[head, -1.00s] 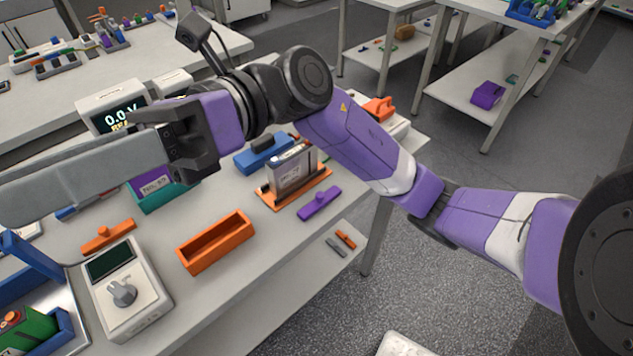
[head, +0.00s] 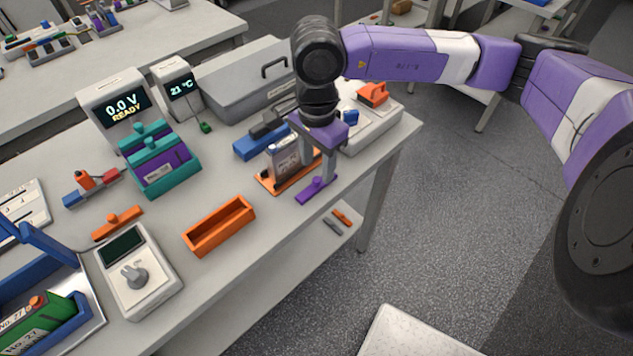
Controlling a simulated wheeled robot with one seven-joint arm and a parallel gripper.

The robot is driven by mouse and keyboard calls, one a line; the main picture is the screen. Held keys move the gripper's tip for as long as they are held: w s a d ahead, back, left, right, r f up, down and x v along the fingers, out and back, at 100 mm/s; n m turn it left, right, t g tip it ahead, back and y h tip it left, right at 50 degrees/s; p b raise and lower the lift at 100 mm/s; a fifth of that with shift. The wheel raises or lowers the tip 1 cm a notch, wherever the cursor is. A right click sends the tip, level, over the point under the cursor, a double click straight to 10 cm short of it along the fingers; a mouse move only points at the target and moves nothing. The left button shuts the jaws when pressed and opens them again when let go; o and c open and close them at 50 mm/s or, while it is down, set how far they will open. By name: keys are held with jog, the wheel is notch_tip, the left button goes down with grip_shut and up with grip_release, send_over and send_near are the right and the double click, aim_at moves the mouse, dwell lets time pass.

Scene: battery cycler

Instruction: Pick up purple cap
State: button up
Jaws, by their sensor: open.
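The purple cap (head: 316,189), a flat bar with a small knob on top, lies on the bench near its front edge. My gripper (head: 317,174) points down at it from above and is open. One finger is close behind the cap's right part, and the other is farther left, in front of the grey battery cell. I cannot tell whether either finger touches the cap. The grey cell (head: 284,160) stands in an orange holder (head: 271,184) just left of the cap, partly hidden by the finger.
An empty orange tray (head: 219,227) lies to the left. A blue clamp-like block (head: 247,146) is behind the cell. A white device with an orange part (head: 373,122) stands behind right. The bench's front edge (head: 290,226) is close to the cap.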

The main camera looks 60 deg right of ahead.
aim_at(317, 179)
jog(key=shift+f+p, duration=0.75)
jog(key=shift+f, duration=2.1)
grip_shut()
